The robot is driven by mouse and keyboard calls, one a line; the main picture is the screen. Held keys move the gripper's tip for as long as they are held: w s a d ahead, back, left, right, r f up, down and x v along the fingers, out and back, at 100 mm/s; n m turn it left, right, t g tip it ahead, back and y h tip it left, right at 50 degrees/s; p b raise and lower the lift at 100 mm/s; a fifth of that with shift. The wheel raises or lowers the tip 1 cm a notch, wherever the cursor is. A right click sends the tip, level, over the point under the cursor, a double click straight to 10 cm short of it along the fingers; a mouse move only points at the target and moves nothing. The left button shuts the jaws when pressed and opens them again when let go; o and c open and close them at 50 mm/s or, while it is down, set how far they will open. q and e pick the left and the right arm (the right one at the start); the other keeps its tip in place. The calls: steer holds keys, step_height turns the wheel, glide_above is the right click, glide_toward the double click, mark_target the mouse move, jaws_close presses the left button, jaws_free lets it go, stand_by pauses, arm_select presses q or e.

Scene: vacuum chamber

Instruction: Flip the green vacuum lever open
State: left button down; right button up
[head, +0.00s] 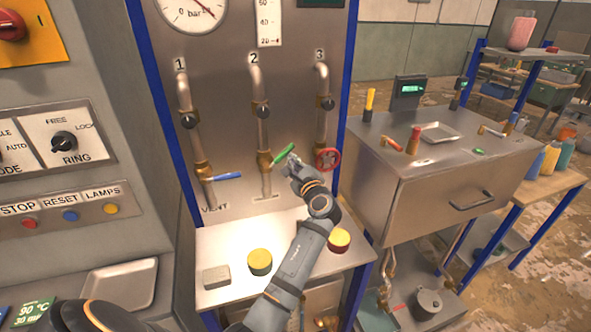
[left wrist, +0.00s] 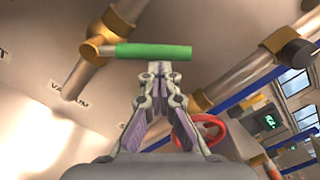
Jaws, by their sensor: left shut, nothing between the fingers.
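The green lever (head: 284,154) sits on the brass valve (head: 265,162) of pipe 2, on the steel panel. It points to the right, tilted slightly up in the head view. In the left wrist view the green lever (left wrist: 153,50) lies across the top, with the brass valve (left wrist: 97,46) at its left end and a "VACUUM" label beside the pipe. My left gripper (head: 291,158) is shut and empty. Its fingertips (left wrist: 160,68) are just below the lever's middle in the wrist view; I cannot tell whether they touch it. My right gripper is not in view.
A blue lever (head: 227,176) is on pipe 1 and a red handwheel (head: 328,159) on pipe 3, close to my left gripper. Yellow (head: 260,262) and red-yellow (head: 339,240) round pieces and a grey block (head: 216,277) rest on the shelf below.

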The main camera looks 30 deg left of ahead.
arm_select(q)
steer(key=s+a+r+n+b, duration=0.3)
steer(key=s+r+n, duration=0.1)
steer(key=n, duration=0.5)
steer(key=shift+n+g, duration=0.3)
steer(key=shift+a, duration=0.1)
stand_by(0.4)
